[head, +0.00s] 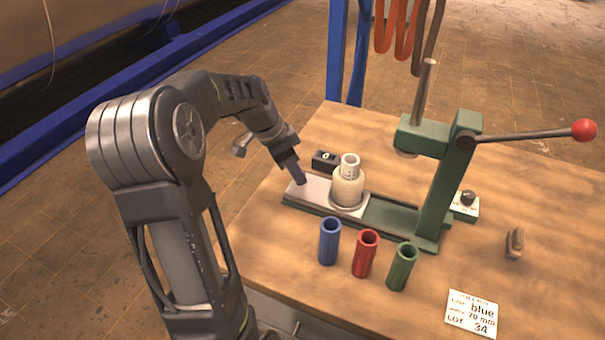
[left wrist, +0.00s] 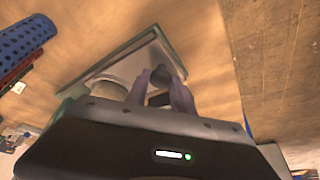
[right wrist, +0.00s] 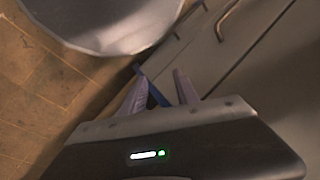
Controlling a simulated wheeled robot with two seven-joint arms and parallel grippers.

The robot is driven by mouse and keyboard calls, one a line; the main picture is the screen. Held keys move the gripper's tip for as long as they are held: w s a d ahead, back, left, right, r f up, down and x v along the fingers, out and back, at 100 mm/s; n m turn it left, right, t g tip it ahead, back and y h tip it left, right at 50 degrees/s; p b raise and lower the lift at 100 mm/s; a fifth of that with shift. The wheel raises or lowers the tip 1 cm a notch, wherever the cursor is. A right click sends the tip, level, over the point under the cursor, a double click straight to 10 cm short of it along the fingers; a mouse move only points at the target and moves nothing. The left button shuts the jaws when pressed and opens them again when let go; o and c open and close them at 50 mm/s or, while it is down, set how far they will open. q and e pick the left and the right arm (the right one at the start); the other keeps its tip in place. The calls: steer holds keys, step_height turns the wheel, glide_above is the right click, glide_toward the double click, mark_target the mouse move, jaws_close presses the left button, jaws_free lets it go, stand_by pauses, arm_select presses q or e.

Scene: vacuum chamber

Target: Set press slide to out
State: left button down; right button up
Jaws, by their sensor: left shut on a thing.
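The press slide (head: 318,190) is a pale flat plate on the left part of the press's green base (head: 390,218). It carries a cream holder (head: 347,187) with a white perforated cylinder (head: 350,161) upright in it, left of and clear of the press ram. My left gripper (head: 299,182) is at the slide's left end. In the left wrist view its fingers (left wrist: 160,82) are closed around a small dark knob (left wrist: 165,75) on the slide (left wrist: 125,58).
Blue (head: 329,241), red (head: 365,253) and green (head: 403,266) tubes stand in front of the press. A red-knobbed lever (head: 584,130) sticks out right. A black block (head: 325,160) sits behind the slide. A label card (head: 473,313) lies at the front right of the table.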

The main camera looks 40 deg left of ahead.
arm_select(q)
steer(key=shift+a+r, duration=0.1)
steer(key=shift+a, duration=0.15)
steer(key=c, duration=1.2)
jaws_free()
steer(key=shift+s, duration=0.1)
steer(key=shift+c, duration=0.2)
steer(key=shift+o, duration=0.7)
steer(key=v, duration=0.7)
steer(key=shift+r+b, duration=0.35)
steer(key=shift+s, duration=0.1)
